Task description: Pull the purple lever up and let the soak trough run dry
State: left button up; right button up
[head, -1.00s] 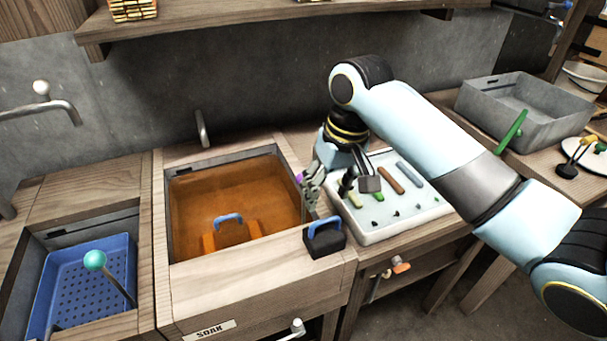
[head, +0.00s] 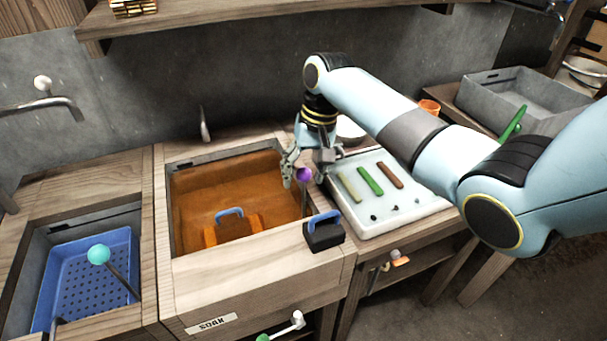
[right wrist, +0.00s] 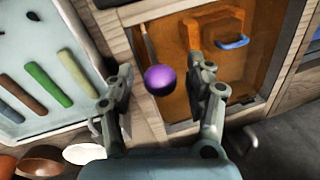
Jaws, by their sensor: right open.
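The purple lever's ball knob (head: 304,174) stands on a thin rod at the right edge of the soak trough (head: 180,220). The trough holds brown-orange liquid, with an orange block and blue handle (head: 229,213) in it. My right gripper (head: 306,168) is open just behind the knob in the head view. In the right wrist view the purple knob (right wrist: 160,80) shows between the two spread fingers (right wrist: 162,90); I cannot tell if either touches it. A SOAK label (head: 211,323) is on the trough's front. My left gripper is not in view.
A black block with a blue handle (head: 324,233) sits on the trough's front right rim. A white tray with coloured bars (head: 420,205) lies to the right. A blue perforated basket (head: 75,285) and teal-knobbed lever (head: 99,255) are at left.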

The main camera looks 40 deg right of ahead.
jog(key=shift+f, duration=0.35)
